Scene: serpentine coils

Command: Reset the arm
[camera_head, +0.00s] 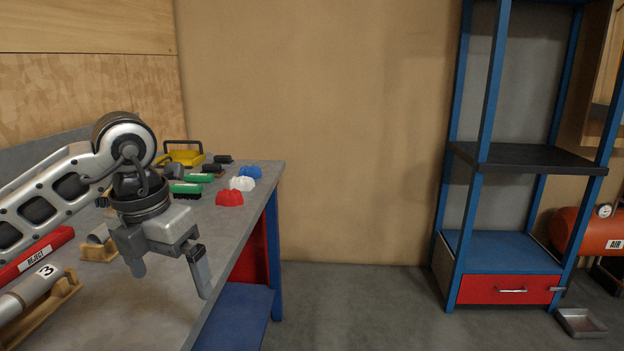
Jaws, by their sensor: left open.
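My left arm comes in from the left, over a grey workbench (165,318). Its gripper (170,280) points down above the bench near the right edge, with its two fingers apart and nothing between them. My right gripper is not in view.
On the bench are a red (229,198), a white (242,183) and a blue (250,171) moulded piece, green-backed brushes (199,178), a yellow tray (181,158), a red REJECT box (35,257) and a cylinder marked 3 (30,288). A blue shelf rack (480,215) stands right; floor between is clear.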

